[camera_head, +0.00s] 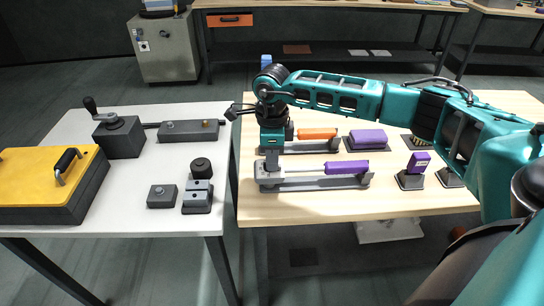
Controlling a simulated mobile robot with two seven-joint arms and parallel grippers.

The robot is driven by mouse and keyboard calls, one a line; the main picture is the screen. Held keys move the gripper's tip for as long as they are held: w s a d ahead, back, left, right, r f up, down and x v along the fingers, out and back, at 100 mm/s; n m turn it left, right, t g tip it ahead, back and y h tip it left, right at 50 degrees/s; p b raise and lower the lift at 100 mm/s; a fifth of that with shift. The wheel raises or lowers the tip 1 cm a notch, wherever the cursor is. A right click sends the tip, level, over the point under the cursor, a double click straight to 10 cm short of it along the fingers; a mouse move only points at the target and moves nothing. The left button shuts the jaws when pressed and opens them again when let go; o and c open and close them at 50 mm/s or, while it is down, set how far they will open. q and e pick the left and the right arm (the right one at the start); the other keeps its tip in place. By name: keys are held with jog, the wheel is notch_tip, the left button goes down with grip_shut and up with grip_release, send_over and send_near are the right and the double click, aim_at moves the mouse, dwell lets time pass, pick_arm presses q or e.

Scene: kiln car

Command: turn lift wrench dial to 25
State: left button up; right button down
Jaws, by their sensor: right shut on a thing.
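A wrench with a purple handle (345,168) lies in a grey cradle (312,184) at the front of the wooden table. A similar one with an orange handle (317,134) lies behind it. The picture does not show which is the lift wrench. My right gripper (271,160) points down at the left end of the purple-handled wrench and is shut there. What it grips, which seems to be the dial, is hidden by the fingers. No dial marking can be read. My left gripper is not in view.
A purple block (366,140) and an upright purple piece on a dark stand (410,181) are to the right on the wooden table (300,208). The white table (130,214) at left holds a yellow-topped box (45,170), a crank unit (118,137) and small grey fixtures.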

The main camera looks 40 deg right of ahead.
jog(key=shift+m, duration=0.3)
jog(key=shift+s+a+m, duration=0.1)
jog(key=shift+m, duration=1.3)
jog(key=shift+a+m, duration=0.1)
jog(key=shift+m, duration=1.3)
jog(key=c, duration=1.2)
grip_release()
jog(key=shift+o, duration=0.2)
jog(key=shift+r, duration=0.1)
notch_tip(320, 180, up, 13)
